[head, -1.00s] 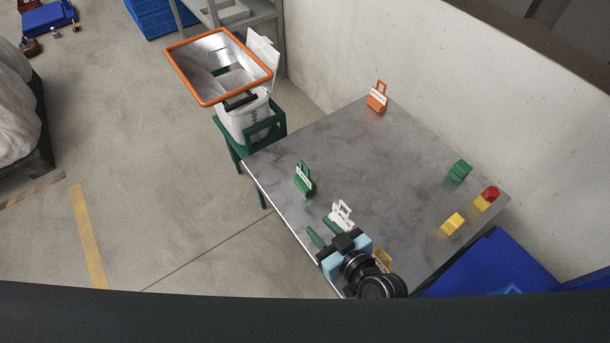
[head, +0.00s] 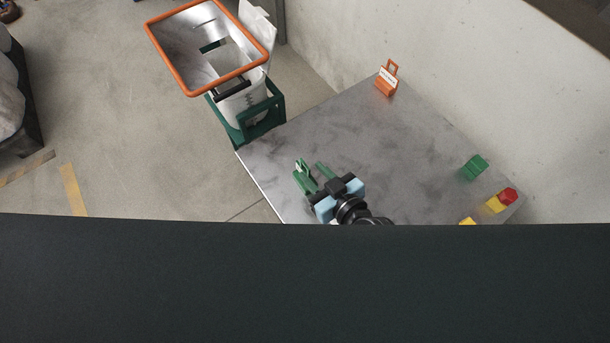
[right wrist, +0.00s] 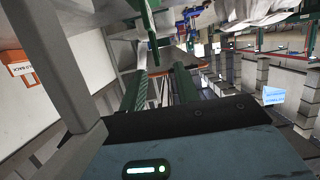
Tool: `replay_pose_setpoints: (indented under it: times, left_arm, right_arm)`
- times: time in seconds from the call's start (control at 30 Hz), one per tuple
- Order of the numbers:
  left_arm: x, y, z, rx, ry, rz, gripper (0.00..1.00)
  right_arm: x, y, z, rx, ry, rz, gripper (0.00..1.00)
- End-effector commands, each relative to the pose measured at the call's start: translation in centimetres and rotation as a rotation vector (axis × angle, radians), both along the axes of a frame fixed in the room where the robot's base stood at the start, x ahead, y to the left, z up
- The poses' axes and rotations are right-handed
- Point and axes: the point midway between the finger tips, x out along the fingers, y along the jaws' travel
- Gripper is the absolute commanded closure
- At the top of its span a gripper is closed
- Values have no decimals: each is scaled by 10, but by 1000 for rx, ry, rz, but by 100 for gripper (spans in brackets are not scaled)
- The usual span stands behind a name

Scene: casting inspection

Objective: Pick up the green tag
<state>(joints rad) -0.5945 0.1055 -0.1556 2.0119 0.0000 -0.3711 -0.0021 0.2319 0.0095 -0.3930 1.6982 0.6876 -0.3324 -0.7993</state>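The green tag (head: 301,172) stands upright near the left edge of the grey table (head: 360,140). It has a loop handle and a pale label. My right gripper (head: 317,173) is close beside it, with its green fingers pointing toward the back left. In the right wrist view the fingers (right wrist: 160,88) are spread apart, with nothing seen held between them. Green material of the tag (right wrist: 152,38) shows ahead, near the gap between the fingertips; I cannot tell whether they touch it. My left gripper is not in view.
An orange tag (head: 387,80) stands at the table's back corner. A green block (head: 474,167) and a yellow block with a red top (head: 502,201) are at the right. An orange-rimmed bin (head: 210,45) stands beyond the table. A dark band hides the table's near part.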

Motion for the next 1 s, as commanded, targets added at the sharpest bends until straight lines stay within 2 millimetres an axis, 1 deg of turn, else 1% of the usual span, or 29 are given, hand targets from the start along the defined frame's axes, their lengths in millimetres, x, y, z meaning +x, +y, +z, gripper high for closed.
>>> replay_pose_setpoints:
  times: [0.1,0.33,0.6,0.7,1.0]
  left_arm:
    - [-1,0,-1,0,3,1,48]
    - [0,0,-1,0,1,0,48]
    - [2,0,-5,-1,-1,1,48]
    - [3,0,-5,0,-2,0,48]
    - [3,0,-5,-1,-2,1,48]
  right_arm:
    - [10,7,-4,2,1,-1,68]
    - [15,11,-7,1,2,-1,68]
    - [41,29,-20,2,2,-1,68]
    - [48,33,-23,2,1,-1,68]
    - [51,36,-24,0,1,0,68]
